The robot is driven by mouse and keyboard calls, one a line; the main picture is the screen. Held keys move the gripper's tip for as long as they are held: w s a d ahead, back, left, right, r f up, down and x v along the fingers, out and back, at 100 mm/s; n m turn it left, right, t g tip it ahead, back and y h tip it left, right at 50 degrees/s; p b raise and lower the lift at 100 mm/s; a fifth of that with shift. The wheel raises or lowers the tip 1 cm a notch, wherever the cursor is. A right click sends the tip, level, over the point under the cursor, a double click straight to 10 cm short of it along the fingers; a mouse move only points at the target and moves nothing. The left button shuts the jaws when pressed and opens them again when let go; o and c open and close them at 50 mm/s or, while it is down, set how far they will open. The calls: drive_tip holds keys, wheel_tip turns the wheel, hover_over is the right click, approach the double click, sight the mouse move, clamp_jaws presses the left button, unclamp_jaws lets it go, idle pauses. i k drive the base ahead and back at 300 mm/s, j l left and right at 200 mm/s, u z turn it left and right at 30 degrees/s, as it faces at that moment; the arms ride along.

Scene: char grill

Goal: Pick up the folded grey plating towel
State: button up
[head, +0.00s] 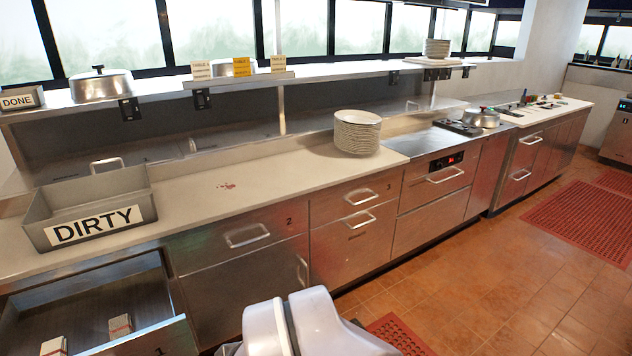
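No folded grey towel can be made out for certain. The open drawer (165,338) at the lower left, marked 1, holds two small pale folded-looking bundles. The left bundle (53,346) is cut off by the bottom edge of the picture. The right bundle (120,327) has a reddish band across it. Whether either is a grey towel, I cannot tell. My gripper is not in view. A white rounded part of my own body shows at the bottom middle.
A grey bin (147,207) labelled DIRTY stands on the counter (270,180) above the open drawer. Reddish spots (227,186) mark the counter. A plate stack (357,132) stands right of them. Drawers marked 2 and 3 are shut. Open floor (480,275) lies right, with red mats (585,220).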

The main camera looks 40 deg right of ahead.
sight(120, 326)
drive_tip(key=z, duration=0.25)
drive_tip(key=i+j+u, duration=0.15)
drive_tip(key=i+u, duration=0.35)
drive_tip(key=i, duration=0.35)
drive_tip(key=i+l+u, duration=0.15)
drive_tip(key=i+u, duration=0.3)
drive_tip(key=i, duration=0.35)
